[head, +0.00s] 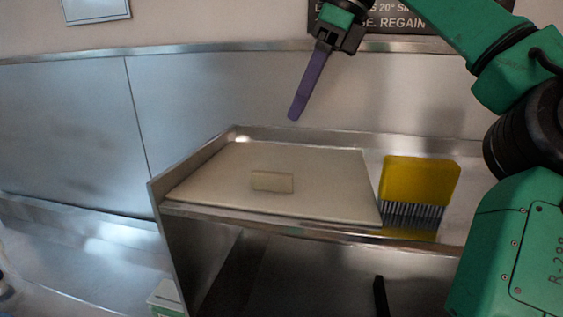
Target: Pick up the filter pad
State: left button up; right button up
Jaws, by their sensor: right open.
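The filter pad appears to be the flat beige sheet (320,200) lying on a metal shelf in the middle of the head view. A small beige block (272,181) sits on its centre; I cannot tell whether it is fixed to the sheet. My right gripper (293,116) reaches in from the upper right, with its purple fingers pointing down. It is open and empty, above the far edge of the sheet and apart from it. Its fingers overlap in this view, so the gap between them is hidden. My left gripper is not in view.
The metal shelf (290,230) has a raised back edge and a left side wall. A steel wall panel (200,100) rises behind. A white and green container (166,298) is below left.

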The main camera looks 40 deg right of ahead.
send_near(272, 172)
jog(key=a+f, duration=0.2)
jog(key=shift+f, duration=0.3)
jog(key=w+f, duration=0.1)
jog(key=f, duration=0.1)
jog(key=w+f+p, duration=0.1)
jog(key=f, duration=0.1)
jog(key=w+f, duration=0.1)
jog(key=f, duration=0.1)
jog(key=shift+w+d+f, duration=0.15)
jog(key=shift+w+f, duration=0.05)
jog(key=shift+f, duration=0.25)
jog(key=shift+s+a, duration=0.2)
jog(key=shift+a, duration=0.1)
jog(key=shift+s, duration=0.1)
jog(key=shift+c, duration=0.6)
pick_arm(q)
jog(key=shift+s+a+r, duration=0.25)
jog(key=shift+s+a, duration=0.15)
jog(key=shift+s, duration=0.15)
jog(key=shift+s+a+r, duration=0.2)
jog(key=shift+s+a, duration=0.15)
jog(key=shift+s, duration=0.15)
pick_arm(e)
grip_shut()
